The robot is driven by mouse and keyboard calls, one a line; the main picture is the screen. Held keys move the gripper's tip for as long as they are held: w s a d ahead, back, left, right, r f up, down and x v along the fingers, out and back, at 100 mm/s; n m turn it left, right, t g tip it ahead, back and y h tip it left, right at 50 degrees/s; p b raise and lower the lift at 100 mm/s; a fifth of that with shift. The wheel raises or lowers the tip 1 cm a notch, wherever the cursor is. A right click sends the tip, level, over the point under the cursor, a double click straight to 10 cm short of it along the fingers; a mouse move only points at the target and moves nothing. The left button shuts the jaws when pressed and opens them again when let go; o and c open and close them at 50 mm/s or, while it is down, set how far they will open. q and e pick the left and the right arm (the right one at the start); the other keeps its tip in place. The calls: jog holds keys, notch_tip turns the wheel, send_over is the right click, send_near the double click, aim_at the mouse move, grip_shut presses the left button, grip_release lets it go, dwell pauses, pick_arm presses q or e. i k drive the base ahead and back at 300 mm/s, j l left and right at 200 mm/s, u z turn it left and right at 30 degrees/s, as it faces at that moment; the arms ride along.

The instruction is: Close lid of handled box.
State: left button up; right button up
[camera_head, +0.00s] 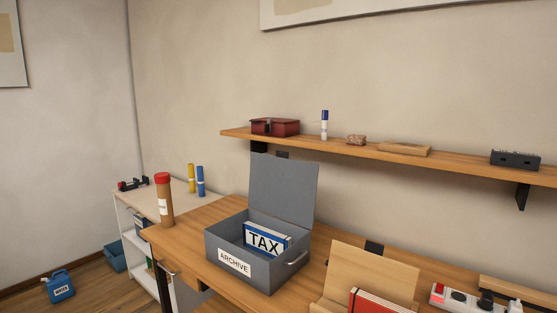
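A grey box (267,276) labelled ARCHIVE stands on the wooden desk. Its grey lid (284,187) stands up, open, hinged along the back edge nearest the wall. A metal handle (297,259) is on the box's right side. A blue and white TAX binder (266,240) lies inside, with its top edge around the box's rim. Neither of my grippers is in view.
A red-capped brown tube (164,200) stands left of the box. A wooden holder with a red book (372,303) and a power strip (465,298) are to the right. A wall shelf (370,150) with small items runs behind the lid.

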aim_at(281, 187)
jog(key=j+z, duration=0.15)
jog(key=z, duration=0.35)
jog(key=i+j+z, duration=0.1)
jog(key=z, duration=0.35)
jog(key=j+z, duration=0.2)
jog(key=z, duration=0.3)
jog(key=j+z, duration=0.3)
jog(key=k+j+z, duration=0.25)
jog(key=j, duration=0.25)
jog(key=k+j+z, duration=0.15)
jog(key=j, duration=0.3)
jog(key=j+z, duration=0.2)
jog(key=j, duration=0.2)
jog(key=k+j, duration=0.2)
jog(key=j, duration=0.2)
jog(key=k+j+z, duration=0.1)
jog(key=j, duration=0.3)
jog(key=k, duration=0.1)
